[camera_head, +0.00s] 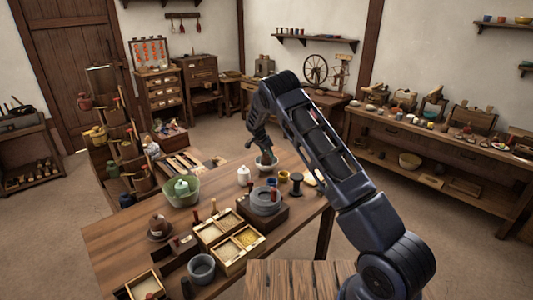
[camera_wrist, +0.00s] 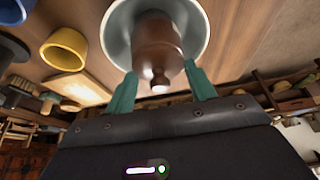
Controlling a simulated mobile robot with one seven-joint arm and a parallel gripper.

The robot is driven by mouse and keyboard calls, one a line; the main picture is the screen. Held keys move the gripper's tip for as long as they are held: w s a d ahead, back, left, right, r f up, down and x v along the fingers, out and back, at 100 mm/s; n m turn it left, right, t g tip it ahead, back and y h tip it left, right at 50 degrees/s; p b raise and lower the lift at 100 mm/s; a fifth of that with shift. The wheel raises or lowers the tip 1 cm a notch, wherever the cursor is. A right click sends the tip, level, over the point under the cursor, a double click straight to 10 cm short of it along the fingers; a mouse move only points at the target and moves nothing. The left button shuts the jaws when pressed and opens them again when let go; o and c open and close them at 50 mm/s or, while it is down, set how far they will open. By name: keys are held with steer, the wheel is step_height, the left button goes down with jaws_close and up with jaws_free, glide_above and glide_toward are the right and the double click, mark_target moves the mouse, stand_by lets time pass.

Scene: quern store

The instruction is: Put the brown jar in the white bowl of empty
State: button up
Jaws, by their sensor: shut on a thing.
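The brown jar (camera_wrist: 158,45) sits between my gripper's green fingers in the wrist view, its small knob towards the camera. My gripper (camera_wrist: 160,72) is shut on it. The white bowl (camera_wrist: 113,38) lies behind the jar, its rim showing around it. The jar is within the bowl's outline; I cannot tell whether it touches the bowl's bottom. In the head view my gripper (camera_head: 263,149) points down right at the bowl (camera_head: 266,166) at the table's far side. The jar is small and mostly hidden there.
A yellow cup (camera_wrist: 64,50) stands beside the bowl. On the table (camera_head: 125,228) in the head view, a white jar (camera_head: 243,176), a dark spool (camera_head: 297,184) and a stone quern (camera_head: 266,201) stand close by. A green bowl (camera_head: 182,196) stands farther left.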

steer(key=shift+f, duration=0.1)
steer(key=o, duration=1.6)
